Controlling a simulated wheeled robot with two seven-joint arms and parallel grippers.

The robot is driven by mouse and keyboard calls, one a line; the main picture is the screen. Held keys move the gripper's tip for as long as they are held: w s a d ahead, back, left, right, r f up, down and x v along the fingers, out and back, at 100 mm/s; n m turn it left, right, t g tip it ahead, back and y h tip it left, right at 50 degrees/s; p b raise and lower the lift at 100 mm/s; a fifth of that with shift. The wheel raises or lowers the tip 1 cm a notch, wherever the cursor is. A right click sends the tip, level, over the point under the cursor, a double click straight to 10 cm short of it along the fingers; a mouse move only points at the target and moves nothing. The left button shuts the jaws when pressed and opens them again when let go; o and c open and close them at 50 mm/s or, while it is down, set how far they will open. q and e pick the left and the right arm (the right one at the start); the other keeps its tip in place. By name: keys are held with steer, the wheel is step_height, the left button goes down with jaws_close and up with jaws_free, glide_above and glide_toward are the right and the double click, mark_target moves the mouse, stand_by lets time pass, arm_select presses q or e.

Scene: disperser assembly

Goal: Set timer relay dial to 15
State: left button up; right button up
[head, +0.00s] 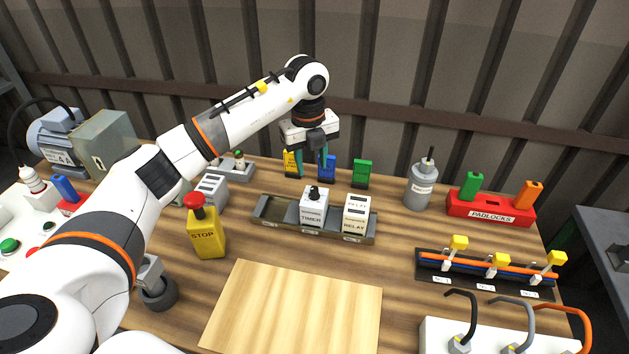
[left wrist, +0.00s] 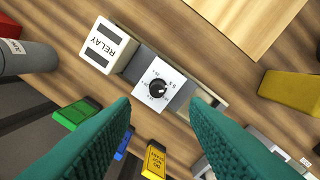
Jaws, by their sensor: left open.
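The timer relay (head: 313,213) is a white block marked TIMER, standing upright in a grey rail tray (head: 270,212). A black dial (head: 314,192) sits on its top face. In the left wrist view the timer relay (left wrist: 172,73) shows its top, with the dial (left wrist: 157,88) and small scale marks too fine to read surely. My left gripper (head: 312,166), with green fingers, is open and empty above and behind the relay, apart from it. In the left wrist view its fingers (left wrist: 161,99) frame the dial from both sides. My right gripper is not in view.
A white relay block (head: 356,215) stands right of the timer in the same tray. Yellow, blue and green tags (head: 361,174) stand behind. A yellow STOP button box (head: 208,234) is at left. A bare wooden board (head: 293,306) lies in front.

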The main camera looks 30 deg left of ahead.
mark_target(314, 188)
arm_select(q)
steer(key=f, duration=0.4)
steer(key=f+p, duration=0.1)
steer(key=f, duration=0.1)
steer(key=shift+w+d+f, duration=0.1)
steer(key=shift+w+f, duration=0.15)
steer(key=shift+w, duration=0.15)
steer(key=shift+s+f, duration=0.1)
steer(key=shift+f, duration=0.65)
steer(key=shift+c, duration=0.3)
jaws_close()
